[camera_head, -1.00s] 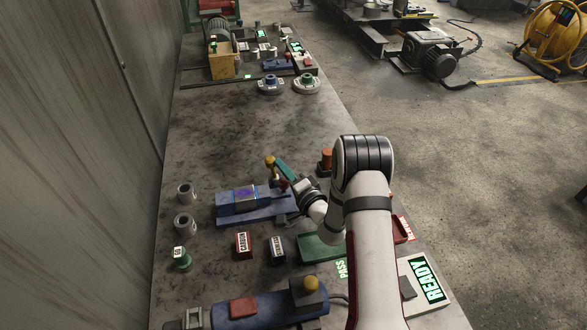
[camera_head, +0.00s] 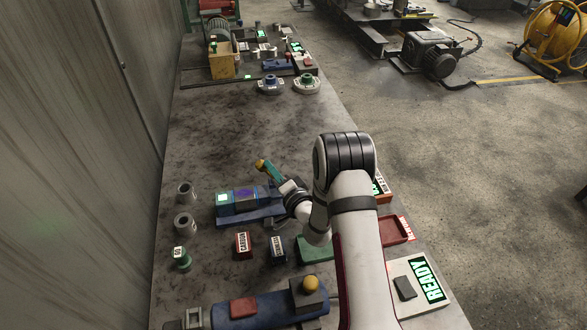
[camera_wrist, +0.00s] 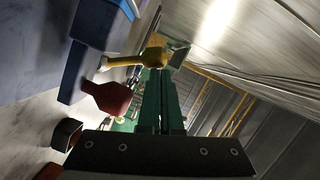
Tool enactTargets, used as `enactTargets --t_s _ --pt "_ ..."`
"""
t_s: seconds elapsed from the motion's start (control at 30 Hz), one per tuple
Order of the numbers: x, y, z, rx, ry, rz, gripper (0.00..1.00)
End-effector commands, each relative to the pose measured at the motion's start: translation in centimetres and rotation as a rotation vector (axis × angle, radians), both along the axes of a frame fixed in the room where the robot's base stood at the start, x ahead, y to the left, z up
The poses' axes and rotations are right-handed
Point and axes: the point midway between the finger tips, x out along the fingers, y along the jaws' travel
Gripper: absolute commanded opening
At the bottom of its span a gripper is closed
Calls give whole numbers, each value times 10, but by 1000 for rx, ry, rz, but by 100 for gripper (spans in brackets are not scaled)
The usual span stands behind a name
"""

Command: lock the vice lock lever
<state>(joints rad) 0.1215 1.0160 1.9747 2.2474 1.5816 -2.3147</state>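The blue vice (camera_head: 265,212) stands mid-bench with a block showing a purple mark (camera_head: 245,194) in it and a bright green light (camera_head: 222,198) at its left end. The lever's yellow knob (camera_head: 261,165) is at the tips of my gripper (camera_head: 271,171), and the wrist view shows the yellow knob (camera_wrist: 153,53) there too. The green fingers (camera_wrist: 161,97) lie side by side with only a thin slit between them. The knob sits at or just beyond their tips; contact is unclear. A red part (camera_wrist: 108,97) is left of the fingers. My arm hides the vice's right side.
Two grey rings (camera_head: 185,222) and a green-based piece (camera_head: 181,258) stand left. Two labelled blocks (camera_head: 243,245) (camera_head: 277,249) and a green tray (camera_head: 315,250) lie in front. A blue fixture (camera_head: 265,307) is nearer.

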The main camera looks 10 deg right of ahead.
Motion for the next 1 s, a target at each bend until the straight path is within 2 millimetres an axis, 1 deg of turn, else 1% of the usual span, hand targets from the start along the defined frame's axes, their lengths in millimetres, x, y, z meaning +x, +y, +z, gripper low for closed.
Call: enactTargets --t_s 0.27,0.37,0.47,0.5,0.7,0.8,0.9,1.0 --pt "-1 0 0 -1 1 5 0" --pt "-5 -9 5 -1 1 2 0" --pt "-15 -26 16 -1 0 -2 0" --pt "-20 -34 21 -1 0 -3 0" --pt "-68 -45 28 1 2 -2 0" --pt "-88 -50 31 1 2 -2 0" --pt "-102 -54 33 0 2 -2 0" --pt "-110 -56 34 0 1 0 0"
